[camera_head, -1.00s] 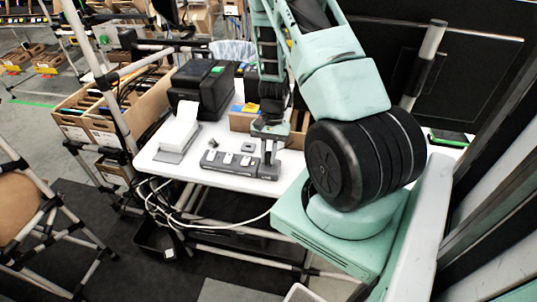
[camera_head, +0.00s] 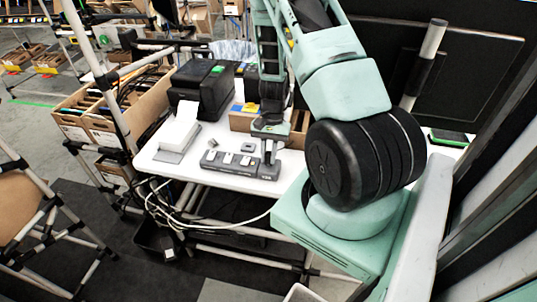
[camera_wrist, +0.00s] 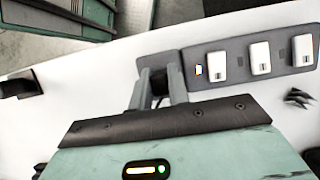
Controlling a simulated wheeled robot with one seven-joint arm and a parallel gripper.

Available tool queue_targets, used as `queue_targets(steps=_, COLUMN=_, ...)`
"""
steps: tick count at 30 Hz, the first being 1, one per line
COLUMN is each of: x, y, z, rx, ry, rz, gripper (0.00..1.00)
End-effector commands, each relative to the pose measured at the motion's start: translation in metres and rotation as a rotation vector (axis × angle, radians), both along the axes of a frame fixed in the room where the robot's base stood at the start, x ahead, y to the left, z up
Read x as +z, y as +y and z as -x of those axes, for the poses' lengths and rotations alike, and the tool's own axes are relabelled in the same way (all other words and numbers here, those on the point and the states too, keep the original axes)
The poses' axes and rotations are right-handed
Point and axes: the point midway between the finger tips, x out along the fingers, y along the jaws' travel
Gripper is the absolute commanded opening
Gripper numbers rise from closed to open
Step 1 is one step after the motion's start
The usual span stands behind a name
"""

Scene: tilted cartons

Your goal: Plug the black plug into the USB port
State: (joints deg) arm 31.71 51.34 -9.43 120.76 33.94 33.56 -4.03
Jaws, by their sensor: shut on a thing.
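The grey power strip (camera_head: 232,167) lies on the white table with several white plugs or adapters in it; it also shows in the wrist view (camera_wrist: 239,78). My gripper (camera_head: 268,152) is over the strip's right end in the head view. In the wrist view its two grey fingers (camera_wrist: 160,90) are close together at the strip's left end. They are shut on a small dark thing, seemingly the black plug (camera_wrist: 159,82), mostly hidden between them. The USB port is hidden or too small to make out. I cannot tell whether the plug touches the strip.
A cardboard box (camera_head: 241,120) stands behind my gripper. White cables hang below the table.

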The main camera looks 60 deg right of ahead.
Motion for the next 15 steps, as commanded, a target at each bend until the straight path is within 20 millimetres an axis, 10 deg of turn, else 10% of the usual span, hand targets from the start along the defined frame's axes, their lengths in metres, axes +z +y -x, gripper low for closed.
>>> queue_targets(steps=15, x=-0.0061, y=0.0, z=0.0002, rx=-0.001, ry=0.0, rz=0.0, gripper=0.0)
